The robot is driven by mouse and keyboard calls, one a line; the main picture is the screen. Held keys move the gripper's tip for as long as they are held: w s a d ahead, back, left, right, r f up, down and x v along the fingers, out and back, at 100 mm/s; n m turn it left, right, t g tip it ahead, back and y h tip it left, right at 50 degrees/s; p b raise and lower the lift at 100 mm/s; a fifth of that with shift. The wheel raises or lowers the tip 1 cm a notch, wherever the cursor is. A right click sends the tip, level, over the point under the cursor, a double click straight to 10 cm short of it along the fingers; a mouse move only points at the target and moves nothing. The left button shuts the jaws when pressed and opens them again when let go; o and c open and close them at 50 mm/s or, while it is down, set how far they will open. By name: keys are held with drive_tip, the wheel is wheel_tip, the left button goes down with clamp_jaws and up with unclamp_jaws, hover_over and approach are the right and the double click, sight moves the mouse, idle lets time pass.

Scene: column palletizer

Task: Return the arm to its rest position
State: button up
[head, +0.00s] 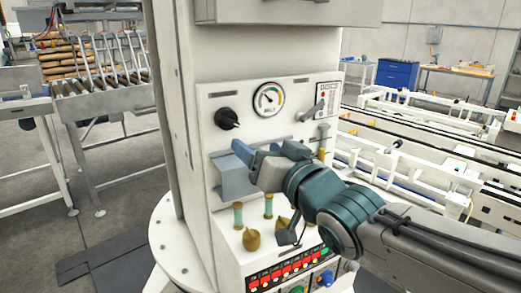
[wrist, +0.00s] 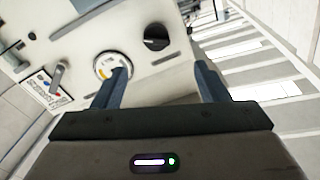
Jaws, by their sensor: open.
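My gripper (head: 245,152) is in front of the column's control panel (head: 290,95) in the head view, with my arm reaching in from the lower right. In the wrist view the two blue fingers of my gripper (wrist: 162,85) stand apart with nothing between them. Beyond the fingertips are the round gauge (wrist: 108,65) and the black knob (wrist: 156,37). In the head view the gripper is below the knob (head: 227,118) and the gauge (head: 268,99). Whether a finger touches the panel or the grey-blue box (head: 232,178) cannot be told.
Below the gripper, a ledge carries brass fittings (head: 252,240) and a row of lit buttons (head: 285,275). A lever (head: 312,112) is at the panel's right. A roller conveyor (head: 100,90) stands left; white conveyor frames (head: 410,150) run at right. Floor (head: 120,165) shows at left.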

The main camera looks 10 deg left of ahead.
drive_tip(key=w+d+f+m+g+h+p, duration=0.2)
drive_tip(key=w+d+f+g+h+p, duration=0.15)
drive_tip(key=d+f+h, duration=0.6)
drive_tip(key=s+d+f+m+g+h+p, duration=0.2)
drive_tip(key=s+d+f+g+p, duration=0.1)
drive_tip(key=s+d+f+g, duration=0.5)
drive_tip(key=s+d+f, duration=0.2)
drive_tip(key=s+d, duration=0.1)
drive_tip(key=shift+s+d, duration=0.25)
drive_tip(key=shift+d, duration=0.15)
drive_tip(key=shift+r, duration=0.1)
